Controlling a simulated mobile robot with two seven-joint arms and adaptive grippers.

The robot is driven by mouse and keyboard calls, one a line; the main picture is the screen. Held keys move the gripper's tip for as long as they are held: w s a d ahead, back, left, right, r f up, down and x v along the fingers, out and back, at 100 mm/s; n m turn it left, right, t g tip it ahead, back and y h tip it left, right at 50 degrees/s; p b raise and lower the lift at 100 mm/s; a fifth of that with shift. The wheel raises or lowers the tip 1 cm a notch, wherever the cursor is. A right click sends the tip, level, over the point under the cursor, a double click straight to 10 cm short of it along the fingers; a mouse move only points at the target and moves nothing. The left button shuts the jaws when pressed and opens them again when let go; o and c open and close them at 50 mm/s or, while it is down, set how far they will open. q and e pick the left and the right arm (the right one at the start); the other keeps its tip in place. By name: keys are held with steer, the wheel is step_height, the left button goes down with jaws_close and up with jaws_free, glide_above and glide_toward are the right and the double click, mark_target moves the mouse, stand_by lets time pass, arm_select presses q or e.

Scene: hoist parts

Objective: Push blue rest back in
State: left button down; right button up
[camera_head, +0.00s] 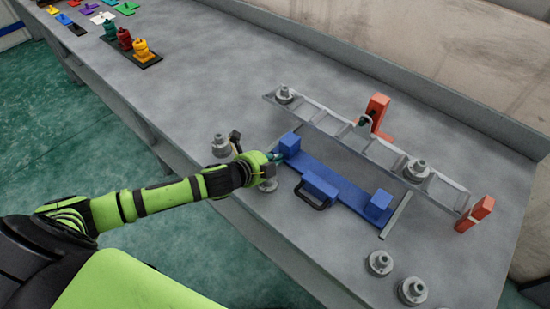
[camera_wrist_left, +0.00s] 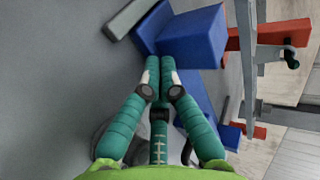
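The blue rest (camera_head: 340,180) lies on the table in front of the metal ladder-like frame. It is a long bar with a raised block at each end and a black handle at its middle front. My left gripper (camera_head: 275,157) is beside its left end block (camera_head: 290,144). In the left wrist view the teal fingers (camera_wrist_left: 160,75) are together at their tips, with nothing visible between them. They point at the blue block (camera_wrist_left: 193,37); whether they touch it I cannot tell. My right gripper is not in view.
The ladder-like frame (camera_head: 340,130) has orange supports (camera_head: 377,112) and grey round parts along it. Grey round parts (camera_head: 412,291) stand at the front right, and others are near my left gripper. A grey rail (camera_head: 397,217) shows at the rest's right end. The table behind is mostly clear.

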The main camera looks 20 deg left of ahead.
mark_target(300, 138)
arm_select(q)
steer(key=w+d, duration=0.1)
steer(key=w, duration=0.2)
steer(key=w+d, duration=0.1)
steer(key=w, duration=0.3)
steer(key=w+d, duration=0.1)
steer(key=w, duration=0.2)
steer(key=shift+w+d, duration=0.15)
steer(key=shift+d, duration=0.1)
steer(key=shift+r, duration=0.15)
steer(key=shift+r, duration=0.1)
